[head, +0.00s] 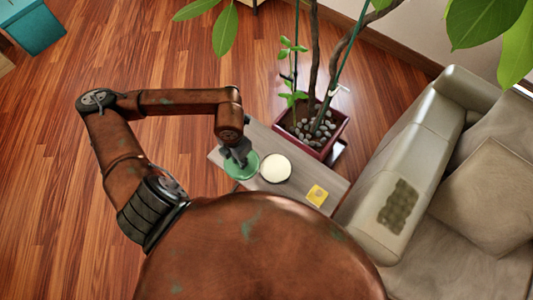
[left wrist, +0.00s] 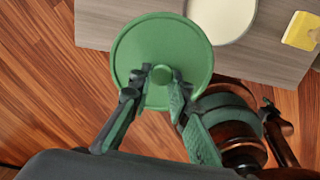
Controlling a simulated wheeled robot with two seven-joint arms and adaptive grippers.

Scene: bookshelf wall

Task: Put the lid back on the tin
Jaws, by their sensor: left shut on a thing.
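The lid is a green disc with a small round knob. It shows in the left wrist view (left wrist: 185,45) and in the head view (head: 244,173). My left gripper (left wrist: 161,76) is shut on the lid's knob; in the head view my left gripper (head: 238,157) comes down on the lid from above. The tin (head: 275,168) is round and open at the top, with a pale cream inside. It stands on the grey wooden table just right of the lid. Part of the tin also shows at the top of the left wrist view (left wrist: 222,14). My right gripper is out of view.
A yellow block (head: 317,195) lies on the table (head: 296,187) to the right of the tin. A potted plant in a dark red planter (head: 337,121) stands behind the table. A beige sofa (head: 395,170) is at the right. Wooden floor lies open at left.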

